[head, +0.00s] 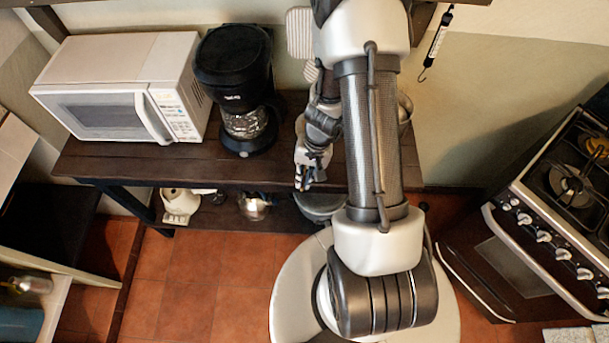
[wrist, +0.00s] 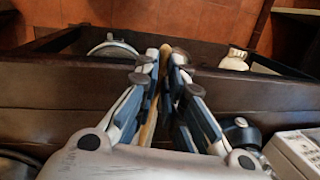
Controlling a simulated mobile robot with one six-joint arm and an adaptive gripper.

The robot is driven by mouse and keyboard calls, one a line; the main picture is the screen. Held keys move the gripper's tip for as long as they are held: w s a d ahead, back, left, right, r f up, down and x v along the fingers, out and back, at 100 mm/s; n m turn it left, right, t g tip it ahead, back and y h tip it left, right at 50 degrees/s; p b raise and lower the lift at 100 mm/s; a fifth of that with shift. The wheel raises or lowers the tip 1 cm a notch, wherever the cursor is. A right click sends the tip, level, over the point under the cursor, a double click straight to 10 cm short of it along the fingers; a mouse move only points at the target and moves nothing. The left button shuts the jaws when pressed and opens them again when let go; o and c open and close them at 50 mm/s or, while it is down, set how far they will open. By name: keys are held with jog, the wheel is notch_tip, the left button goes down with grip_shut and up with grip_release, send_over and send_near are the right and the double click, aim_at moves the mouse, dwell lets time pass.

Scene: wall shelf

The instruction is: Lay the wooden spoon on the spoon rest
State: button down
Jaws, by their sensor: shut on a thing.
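My gripper (head: 305,182) hangs at the front edge of the dark wooden shelf top, pointing down. In the wrist view my gripper (wrist: 166,62) is shut on a thin, light-brown wooden strip, the wooden spoon (wrist: 150,127). The spoon lies lengthwise between the fingers, and most of it is hidden by them. In the head view I cannot make out the spoon clearly. I cannot pick out the spoon rest in either view; my arm covers part of the shelf top.
A white microwave (head: 125,85) and a black coffee maker (head: 238,85) stand on the shelf top (head: 120,160) left of my arm. A kettle (head: 253,207) and a cream-coloured appliance (head: 180,205) are on the lower board. A stove (head: 540,220) stands at right.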

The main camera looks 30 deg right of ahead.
jog(key=shift+f, duration=0.25)
jog(key=c, duration=1.6)
grip_release()
jog(key=shift+r, duration=0.1)
jog(key=p+v, duration=0.2)
jog(key=a+p+v, duration=0.1)
jog(key=p+v, duration=0.1)
jog(key=v, duration=0.1)
jog(key=p+v, duration=0.2)
jog(key=shift+w+a+r, duration=0.1)
jog(key=shift+a+r, duration=0.15)
jog(key=shift+r, duration=0.25)
